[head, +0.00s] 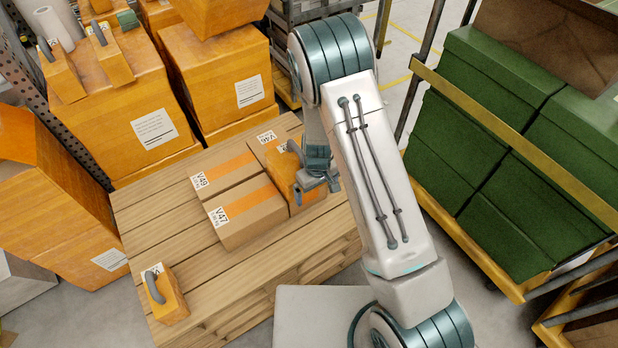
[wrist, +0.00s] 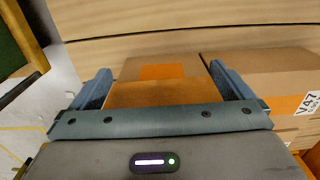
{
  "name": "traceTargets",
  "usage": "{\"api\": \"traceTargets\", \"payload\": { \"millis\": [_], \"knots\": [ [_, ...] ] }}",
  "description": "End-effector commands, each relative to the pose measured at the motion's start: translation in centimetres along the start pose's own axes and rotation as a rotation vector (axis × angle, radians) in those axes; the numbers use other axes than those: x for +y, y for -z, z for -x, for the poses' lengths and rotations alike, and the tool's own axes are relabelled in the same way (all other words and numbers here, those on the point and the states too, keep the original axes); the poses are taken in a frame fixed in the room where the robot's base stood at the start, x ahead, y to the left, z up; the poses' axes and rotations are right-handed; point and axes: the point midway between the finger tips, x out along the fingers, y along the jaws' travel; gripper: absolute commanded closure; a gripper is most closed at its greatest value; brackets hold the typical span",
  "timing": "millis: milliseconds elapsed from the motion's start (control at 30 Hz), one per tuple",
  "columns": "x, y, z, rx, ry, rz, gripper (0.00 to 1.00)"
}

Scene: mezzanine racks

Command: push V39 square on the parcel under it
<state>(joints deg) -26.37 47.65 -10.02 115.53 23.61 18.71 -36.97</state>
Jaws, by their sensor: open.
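My gripper (head: 294,172) points left over the right end of the parcel group, its two blue-grey fingers apart. An orange-brown box (head: 279,170) stands at the fingers, beside the taped cardboard parcels; no label on it is readable, so I cannot confirm it is V39. In the wrist view its orange-brown face (wrist: 150,95) shows between the open fingers, and a taped cardboard top (wrist: 135,69) lies beyond. I cannot tell whether the fingers touch it or how squarely it sits. What is under it is largely hidden.
Parcels V49 (head: 215,168) and V47 (head: 240,222) sit on the wooden pallet (head: 160,222). A small orange box (head: 172,303) with a grey handle stands at its front left. Orange cartons (head: 130,95) are behind, green boxes (head: 470,120) on a yellow-railed rack at right.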

Motion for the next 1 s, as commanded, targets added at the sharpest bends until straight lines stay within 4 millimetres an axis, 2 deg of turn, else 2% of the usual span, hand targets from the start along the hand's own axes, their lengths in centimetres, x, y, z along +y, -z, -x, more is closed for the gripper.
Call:
{"api": "traceTargets", "payload": {
  "millis": [167, 567, 733, 1000],
  "knots": [
    [0.0, 0.2, 0.0, 0.000, 0.000, 0.000, 0.00],
    [0.0, 2.2, 0.0, 0.001, 0.000, 0.001, 0.00],
    [0.0, 1.8, 0.0, 0.000, 0.000, -0.001, 0.00],
    [0.0, 0.2, -0.1, 0.000, 0.001, -0.001, 0.00]
  ]
}}
